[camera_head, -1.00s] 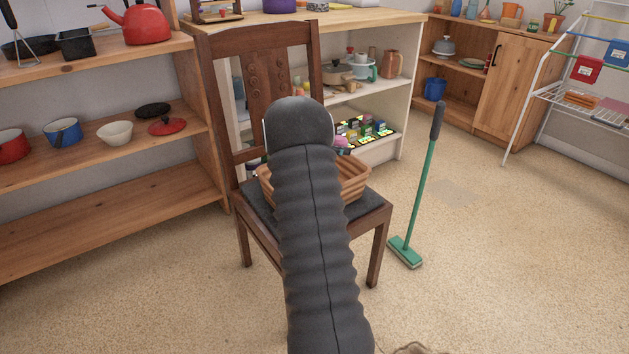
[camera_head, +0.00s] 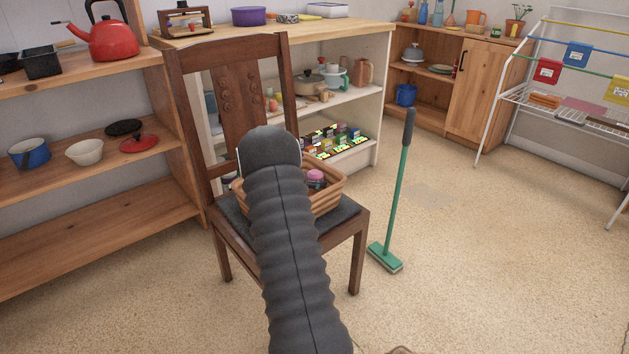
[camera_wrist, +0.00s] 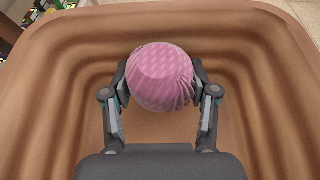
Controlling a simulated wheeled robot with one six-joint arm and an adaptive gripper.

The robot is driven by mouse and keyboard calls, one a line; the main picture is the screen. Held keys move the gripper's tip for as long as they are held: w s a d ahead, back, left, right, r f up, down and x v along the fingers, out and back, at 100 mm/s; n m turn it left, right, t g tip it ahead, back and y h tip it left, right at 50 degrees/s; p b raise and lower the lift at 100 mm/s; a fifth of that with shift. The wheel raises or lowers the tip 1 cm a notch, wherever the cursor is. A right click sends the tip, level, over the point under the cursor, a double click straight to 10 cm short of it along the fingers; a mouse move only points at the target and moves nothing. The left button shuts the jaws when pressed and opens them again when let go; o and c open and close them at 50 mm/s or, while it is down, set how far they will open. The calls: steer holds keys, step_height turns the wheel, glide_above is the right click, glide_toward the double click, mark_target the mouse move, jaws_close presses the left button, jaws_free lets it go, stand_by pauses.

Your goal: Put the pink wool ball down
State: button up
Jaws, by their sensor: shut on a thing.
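The pink wool ball (camera_wrist: 160,76) is held between the two fingers of my gripper (camera_wrist: 160,88) in the wrist view. It is inside the outline of a brown, ridged basket (camera_wrist: 60,62), near its middle. In the head view the pink ball (camera_head: 316,176) shows just right of my dark arm, low within the basket (camera_head: 328,201) on the chair seat. I cannot tell whether the ball touches the basket floor. My arm hides the basket's left part and most of my gripper in the head view.
The basket stands on a dark wooden chair (camera_head: 228,58) with a tall back. A green broom (camera_head: 395,200) stands upright right of the chair. Shelves with pots (camera_head: 85,151) are at left, and a white shelf unit (camera_head: 380,100) is behind.

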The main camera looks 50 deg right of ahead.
steer(key=shift+f+b, duration=0.3)
steer(key=shift+f, duration=0.1)
steer(key=shift+f, duration=0.25)
steer(key=o, duration=1.2)
steer(key=shift+c, duration=0.2)
steer(key=shift+r, duration=0.15)
